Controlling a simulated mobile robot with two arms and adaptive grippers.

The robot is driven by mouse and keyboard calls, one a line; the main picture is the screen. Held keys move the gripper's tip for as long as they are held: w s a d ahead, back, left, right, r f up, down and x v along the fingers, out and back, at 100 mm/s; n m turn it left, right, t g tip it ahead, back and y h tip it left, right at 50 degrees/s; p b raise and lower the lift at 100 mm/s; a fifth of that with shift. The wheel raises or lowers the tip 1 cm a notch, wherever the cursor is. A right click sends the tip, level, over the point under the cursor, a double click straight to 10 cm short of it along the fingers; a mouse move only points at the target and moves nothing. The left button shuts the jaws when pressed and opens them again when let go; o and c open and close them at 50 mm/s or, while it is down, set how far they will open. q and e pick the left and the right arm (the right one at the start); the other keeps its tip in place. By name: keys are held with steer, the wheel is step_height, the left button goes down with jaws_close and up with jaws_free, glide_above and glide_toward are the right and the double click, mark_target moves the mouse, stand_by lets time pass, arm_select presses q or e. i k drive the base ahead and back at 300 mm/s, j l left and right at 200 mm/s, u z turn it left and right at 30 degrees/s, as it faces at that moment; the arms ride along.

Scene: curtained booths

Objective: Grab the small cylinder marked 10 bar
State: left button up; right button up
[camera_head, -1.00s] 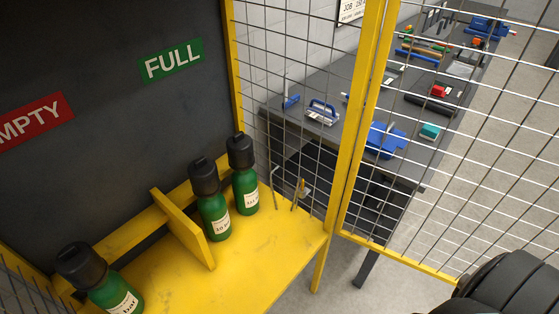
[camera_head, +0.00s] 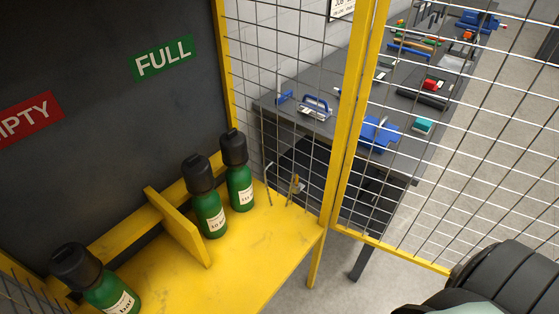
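Three small green cylinders with black caps stand on a yellow shelf (camera_head: 255,262) in a cage. The middle cylinder (camera_head: 209,203) is right of a yellow divider and its label appears to read 10 bar. Another cylinder (camera_head: 239,176) stands close behind it to the right; its label is too small to read surely. The third cylinder (camera_head: 108,284) is left of the divider, with only "bar" readable on its label. Neither of my grippers' fingers show. A dark ribbed part of my arm is at the bottom right, apart from the cylinders.
A FULL sign (camera_head: 162,58) and an EMPTY sign (camera_head: 28,119) hang on the dark back panel. The yellow divider (camera_head: 180,228) splits the shelf. A yellow-framed mesh door (camera_head: 357,110) stands at right. Beyond the mesh is a workbench (camera_head: 345,82) with tools.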

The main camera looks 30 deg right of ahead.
mark_target(208, 211)
steer(key=k+l+u, duration=0.1)
steer(key=l, duration=0.35)
steer(key=k+l+u, duration=0.15)
steer(key=l, duration=0.3)
steer(key=k+l+u, duration=0.1)
steer(key=l, duration=0.35)
steer(key=k+l+u, duration=0.15)
steer(key=k+l, duration=0.15)
steer(key=k+l+u, duration=0.1)
steer(key=k+l, duration=0.15)
steer(key=l, duration=0.2)
steer(key=k+l+u, duration=0.15)
steer(key=l, duration=0.25)
steer(key=k, duration=0.05)
